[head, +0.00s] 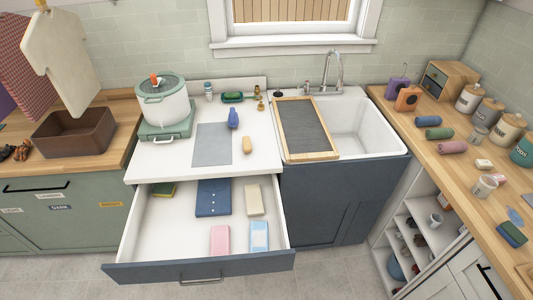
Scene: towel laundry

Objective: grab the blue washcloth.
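Several blue cloth-like things show, and I cannot tell for sure which is the washcloth. A rolled blue cloth (427,121) lies on the right wooden counter, beside a rolled green cloth (439,133) and a rolled pink cloth (452,147). A folded dark blue cloth with small buttons (213,198) lies flat in the open drawer. A folded light blue and white cloth (259,236) lies near the drawer's front right. Neither of my grippers is in view.
The white drawer (160,230) is pulled far out. It also holds a pink cloth (220,240) and a beige cloth (254,200). A sink (365,125) with a framed dark board (335,130) separates the white worktop from the right counter, where jars (470,98) stand.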

